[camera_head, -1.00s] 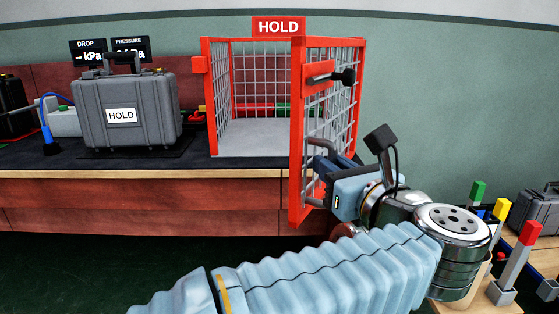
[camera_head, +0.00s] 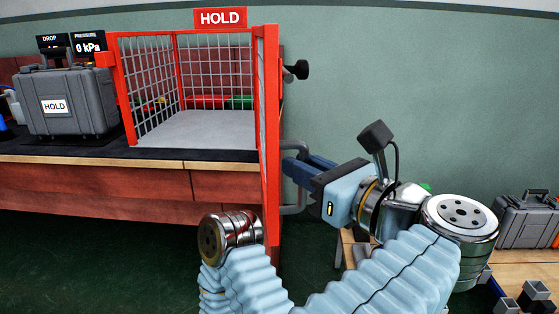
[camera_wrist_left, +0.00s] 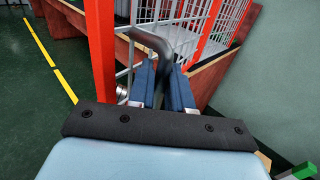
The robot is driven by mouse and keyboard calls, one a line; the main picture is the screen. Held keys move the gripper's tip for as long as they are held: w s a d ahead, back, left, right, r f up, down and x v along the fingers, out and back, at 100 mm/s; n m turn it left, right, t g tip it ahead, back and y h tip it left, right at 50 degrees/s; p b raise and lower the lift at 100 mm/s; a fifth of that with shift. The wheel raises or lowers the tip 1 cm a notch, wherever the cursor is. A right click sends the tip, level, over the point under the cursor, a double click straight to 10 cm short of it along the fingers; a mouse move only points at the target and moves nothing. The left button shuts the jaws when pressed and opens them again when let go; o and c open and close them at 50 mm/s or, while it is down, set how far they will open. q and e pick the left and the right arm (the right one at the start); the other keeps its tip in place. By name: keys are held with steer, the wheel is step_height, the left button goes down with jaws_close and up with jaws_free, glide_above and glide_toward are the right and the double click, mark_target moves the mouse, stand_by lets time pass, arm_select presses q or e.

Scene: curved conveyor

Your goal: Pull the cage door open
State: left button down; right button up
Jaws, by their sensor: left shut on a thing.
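The red-framed cage (camera_head: 122,90) with wire mesh sits on the bench, its front open. Its red-framed door (camera_head: 268,140) stands swung out toward me and shows nearly edge-on. My left gripper (camera_head: 293,168) is at the outer face of the door, shut on the grey door handle (camera_head: 293,203). In the left wrist view the blue fingers (camera_wrist_left: 162,75) close around the dark handle (camera_wrist_left: 150,44) beside the mesh. My right gripper is not in view.
A grey case (camera_head: 68,108) labelled HOLD stands on the bench left of the cage. Another grey case (camera_head: 525,222) rests on a lower table at right. The cage floor (camera_head: 200,130) is empty. Green floor lies open before the bench.

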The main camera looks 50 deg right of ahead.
arm_select(q)
steer(key=shift+w+d+r, duration=0.15)
steer(key=shift+d+r, duration=0.1)
steer(key=c, duration=1.4)
jaws_free()
steer(key=shift+o, duration=0.9)
steer(key=shift+w+f, duration=0.1)
steer(key=shift+w, duration=0.05)
steer(key=shift+d, duration=0.1)
steer(key=shift+s+f, duration=0.1)
steer(key=shift+s, duration=0.1)
